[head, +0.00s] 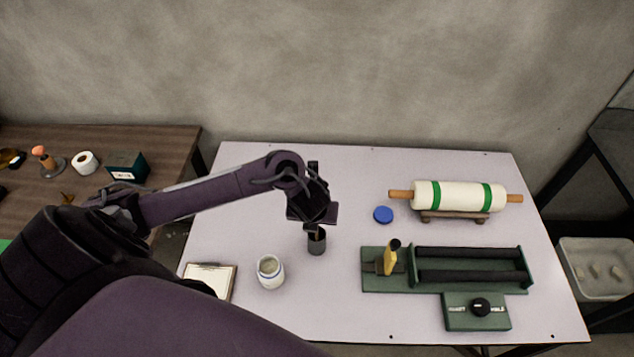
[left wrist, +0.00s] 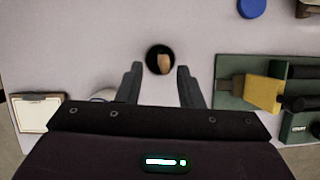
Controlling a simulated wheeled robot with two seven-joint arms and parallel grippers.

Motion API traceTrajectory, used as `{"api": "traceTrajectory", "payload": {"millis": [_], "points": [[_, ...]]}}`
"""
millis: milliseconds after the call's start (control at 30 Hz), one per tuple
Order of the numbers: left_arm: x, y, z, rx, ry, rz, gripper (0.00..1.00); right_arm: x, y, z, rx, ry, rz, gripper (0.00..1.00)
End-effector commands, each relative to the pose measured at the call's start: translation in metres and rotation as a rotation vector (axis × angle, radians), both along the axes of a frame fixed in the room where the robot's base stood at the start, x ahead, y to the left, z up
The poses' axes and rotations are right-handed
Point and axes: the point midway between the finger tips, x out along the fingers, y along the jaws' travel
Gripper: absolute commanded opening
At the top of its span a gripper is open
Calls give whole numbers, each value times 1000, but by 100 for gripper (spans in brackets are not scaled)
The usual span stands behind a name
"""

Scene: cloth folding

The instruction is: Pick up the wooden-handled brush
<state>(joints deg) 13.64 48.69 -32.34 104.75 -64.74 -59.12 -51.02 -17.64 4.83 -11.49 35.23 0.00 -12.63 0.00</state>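A dark cup (head: 317,244) stands near the middle of the white table, with a wooden handle (head: 317,234) showing at its top. In the left wrist view the handle (left wrist: 165,63) sticks up out of the round dark cup opening (left wrist: 151,57). The brush's lower end is hidden in the cup. My left gripper (head: 315,222) is just above the cup. In the left wrist view its two fingers (left wrist: 160,85) are spread apart, with the handle just beyond the fingertips and nothing between them. My right gripper is not in view.
A white jar (head: 270,272) and a clipboard (head: 222,284) are left of the cup. A blue lid (head: 383,214) and a rolling pin (head: 455,196) on a stand lie farther back.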

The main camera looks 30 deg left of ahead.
Motion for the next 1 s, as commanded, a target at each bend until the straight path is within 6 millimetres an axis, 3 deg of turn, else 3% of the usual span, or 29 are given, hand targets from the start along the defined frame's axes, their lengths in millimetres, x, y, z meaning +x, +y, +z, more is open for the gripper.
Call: {"api": "traceTrajectory", "payload": {"millis": [233,533,800,1000], "points": [[13,4,-34,0,2,2,34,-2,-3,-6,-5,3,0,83],[16,5,-38,0,-1,0,34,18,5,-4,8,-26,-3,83],[16,5,-38,0,-1,1,1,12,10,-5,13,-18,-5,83],[16,5,-38,0,-1,1,0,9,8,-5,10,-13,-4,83]]}}
